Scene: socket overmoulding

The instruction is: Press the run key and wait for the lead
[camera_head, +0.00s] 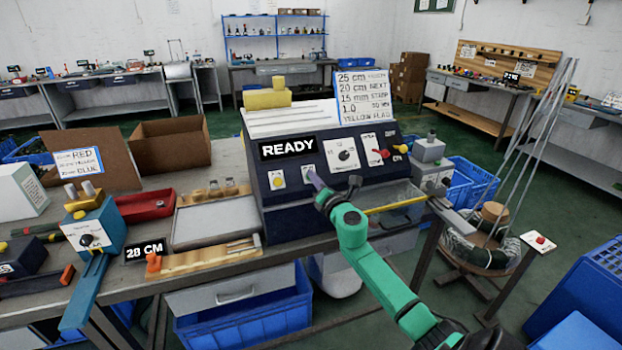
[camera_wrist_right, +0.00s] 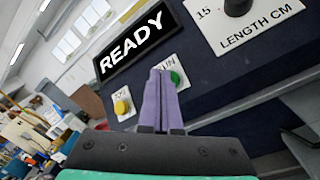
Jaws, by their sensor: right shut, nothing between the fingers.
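The dark blue machine (camera_head: 322,205) stands on the bench, its display (camera_head: 287,148) reading READY, also clear in the right wrist view (camera_wrist_right: 136,40). The green run key (camera_wrist_right: 176,78), on a partly covered white label, shows beside my fingertips. My right gripper (camera_head: 315,183) is shut and empty, its purple fingers (camera_wrist_right: 161,82) pointing at the panel by this key. Whether the fingertips touch the key cannot be told. A yellow key (camera_head: 277,183) sits left of it. No loose lead is seen in the clear tray (camera_head: 385,195) at the machine's right. My left gripper is out of view.
A length dial (camera_head: 344,155) and a red lever (camera_head: 381,152) sit right of the keys. A wire reel stand (camera_head: 484,250) is at right.

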